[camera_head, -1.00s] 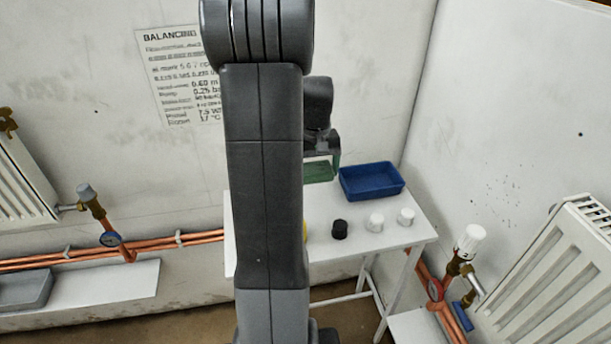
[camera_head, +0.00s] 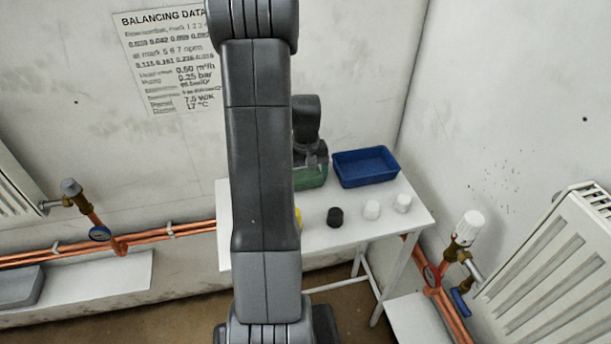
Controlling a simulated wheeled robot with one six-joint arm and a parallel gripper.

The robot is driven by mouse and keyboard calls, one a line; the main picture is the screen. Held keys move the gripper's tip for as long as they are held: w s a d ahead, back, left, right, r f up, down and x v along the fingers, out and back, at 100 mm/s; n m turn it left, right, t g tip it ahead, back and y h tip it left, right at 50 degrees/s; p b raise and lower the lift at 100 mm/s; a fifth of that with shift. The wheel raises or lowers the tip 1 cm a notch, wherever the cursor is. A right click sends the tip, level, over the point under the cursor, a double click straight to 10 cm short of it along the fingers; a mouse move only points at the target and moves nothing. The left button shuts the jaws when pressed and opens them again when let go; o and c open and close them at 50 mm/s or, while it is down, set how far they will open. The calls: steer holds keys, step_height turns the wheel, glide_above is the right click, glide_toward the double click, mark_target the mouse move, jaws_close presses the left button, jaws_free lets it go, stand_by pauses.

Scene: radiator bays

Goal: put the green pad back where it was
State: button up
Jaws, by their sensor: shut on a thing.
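The green pad (camera_head: 311,176) shows at my gripper (camera_head: 312,160), just to the right of my arm and over the back of the white table (camera_head: 330,235). My gripper is shut on the pad. The pad's left part is hidden behind my arm. I cannot tell whether the pad touches the table top. It is close to the left side of the blue tray (camera_head: 372,182).
A black cap (camera_head: 335,217) and two white caps (camera_head: 371,210) (camera_head: 402,203) stand along the table's front. A yellow thing (camera_head: 298,219) is mostly hidden by my arm. The tray looks empty. Radiators (camera_head: 560,270) and copper pipes (camera_head: 190,229) flank the table.

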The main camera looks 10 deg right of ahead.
mark_target(305, 176)
steer(key=shift+f, duration=0.1)
steer(key=shift+f, duration=0.15)
steer(key=o, duration=0.8)
step_height(305, 176, up, 12)
steer(key=shift+r, duration=0.2)
steer(key=shift+f, duration=0.1)
